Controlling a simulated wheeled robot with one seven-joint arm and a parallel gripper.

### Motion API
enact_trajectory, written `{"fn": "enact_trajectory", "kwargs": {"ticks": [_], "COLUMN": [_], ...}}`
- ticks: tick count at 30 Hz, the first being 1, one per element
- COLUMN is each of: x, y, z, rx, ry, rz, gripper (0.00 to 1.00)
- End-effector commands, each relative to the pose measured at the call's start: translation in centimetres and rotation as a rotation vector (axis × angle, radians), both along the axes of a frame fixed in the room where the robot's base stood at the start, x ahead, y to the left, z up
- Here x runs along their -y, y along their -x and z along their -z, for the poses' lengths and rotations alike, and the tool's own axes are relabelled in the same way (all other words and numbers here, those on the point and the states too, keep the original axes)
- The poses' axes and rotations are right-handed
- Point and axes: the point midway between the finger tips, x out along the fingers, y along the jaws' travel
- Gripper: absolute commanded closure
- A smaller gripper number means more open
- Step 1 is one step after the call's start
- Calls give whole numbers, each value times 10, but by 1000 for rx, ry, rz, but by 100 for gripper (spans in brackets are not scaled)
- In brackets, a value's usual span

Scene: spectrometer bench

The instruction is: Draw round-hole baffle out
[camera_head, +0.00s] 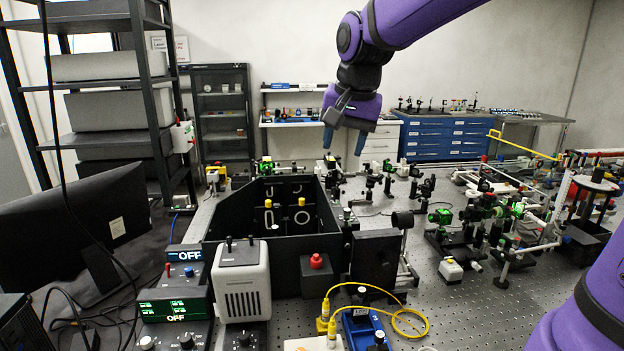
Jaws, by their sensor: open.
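A black open-topped box (230,228) stands on the bench left of centre. Inside it, two upright dark plates with yellow knobs stand side by side. The right plate, apparently the round-hole baffle (302,217), shows a rounder pale ring. The left plate (268,218) shows a narrower, elongated ring. Their lower parts are hidden by the box's front wall. My gripper (344,140) hangs open and empty, fingers down, above and to the right of the box, apart from both plates.
A grey-white vented unit (241,282) and a red button (316,262) stand in front of the box. Optical mounts (370,187) crowd the bench behind and right of it. A yellow cable (405,318) loops at the front. A monitor (85,232) stands at left.

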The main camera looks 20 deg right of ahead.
Motion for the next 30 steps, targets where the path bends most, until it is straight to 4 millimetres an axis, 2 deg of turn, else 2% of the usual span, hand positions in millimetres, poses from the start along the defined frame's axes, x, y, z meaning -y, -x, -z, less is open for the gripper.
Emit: {"fn": "enact_trajectory", "kwargs": {"ticks": [1,3,8,14,20,24,30], "x": [1,2,6,16,30,43,64], "y": [-19,-43,-97,-162,-223,-262,-307], "z": [4,8,23,52,90,122,171], "rx": [-17,-36,-81,-141,-210,-263,-341], "ry": [-20,-50,-123,-218,-319,-392,-489], "rz": [41,104,252,442,639,783,983], "gripper": [50,50,50,50,50,50,50]}}
